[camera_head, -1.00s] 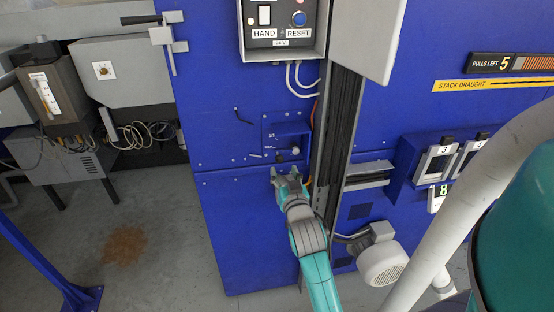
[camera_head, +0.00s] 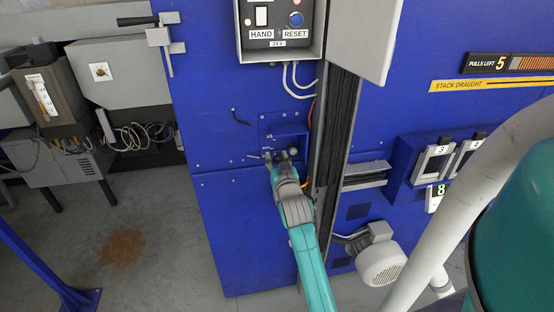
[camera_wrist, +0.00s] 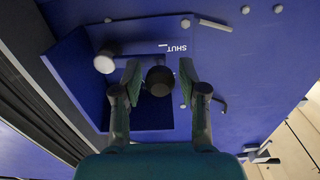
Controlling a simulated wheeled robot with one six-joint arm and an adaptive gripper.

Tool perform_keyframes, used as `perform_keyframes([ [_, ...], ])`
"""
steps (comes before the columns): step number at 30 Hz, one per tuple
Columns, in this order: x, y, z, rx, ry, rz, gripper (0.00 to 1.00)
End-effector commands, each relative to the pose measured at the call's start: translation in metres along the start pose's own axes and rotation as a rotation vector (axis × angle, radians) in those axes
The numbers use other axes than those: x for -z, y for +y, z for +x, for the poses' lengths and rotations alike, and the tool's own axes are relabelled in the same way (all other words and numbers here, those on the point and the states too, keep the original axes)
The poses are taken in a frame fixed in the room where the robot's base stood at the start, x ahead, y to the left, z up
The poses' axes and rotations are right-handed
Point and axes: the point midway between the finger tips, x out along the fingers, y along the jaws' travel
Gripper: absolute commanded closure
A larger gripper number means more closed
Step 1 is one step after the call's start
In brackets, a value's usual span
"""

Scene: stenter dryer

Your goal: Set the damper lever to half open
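In the wrist view a dark round knob (camera_wrist: 159,80), seen end-on, sits between the two fingers of my gripper (camera_wrist: 160,84). It looks like the damper lever's end; its shaft is hidden. The fingers are spread with visible gaps on both sides of the knob. A "SHUT" label (camera_wrist: 178,48) is on the blue panel just beyond it. In the head view my gripper (camera_head: 279,158) is at the small recessed blue box (camera_head: 286,132) on the machine front and hides the knob there. I cannot tell the lever's angle.
A pale round knob (camera_wrist: 106,60) stands close beside the left finger in the wrist view. A grey bar (camera_wrist: 214,25) and several bolts are on the panel. Dark vertical cables (camera_head: 340,130) run right of the box. A HAND/RESET control box (camera_head: 280,52) hangs above.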

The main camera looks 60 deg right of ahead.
Motion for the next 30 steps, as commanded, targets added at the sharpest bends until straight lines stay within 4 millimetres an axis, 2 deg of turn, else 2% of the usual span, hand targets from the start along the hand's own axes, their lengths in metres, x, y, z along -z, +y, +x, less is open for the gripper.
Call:
perform_keyframes([
  [1,0.000,0.000,0.000,0.000,0.000,0.000,0.77],
  [3,0.000,0.000,0.000,0.000,0.000,0.000,0.95],
  [4,0.000,0.000,0.000,0.000,0.000,0.000,1.00],
  [13,0.003,0.000,0.000,0.000,0.001,0.031,1.00],
  [24,0.024,0.006,0.000,-0.001,0.002,0.378,1.00],
  [30,0.029,0.008,0.000,0.000,0.002,0.469,1.00],
])
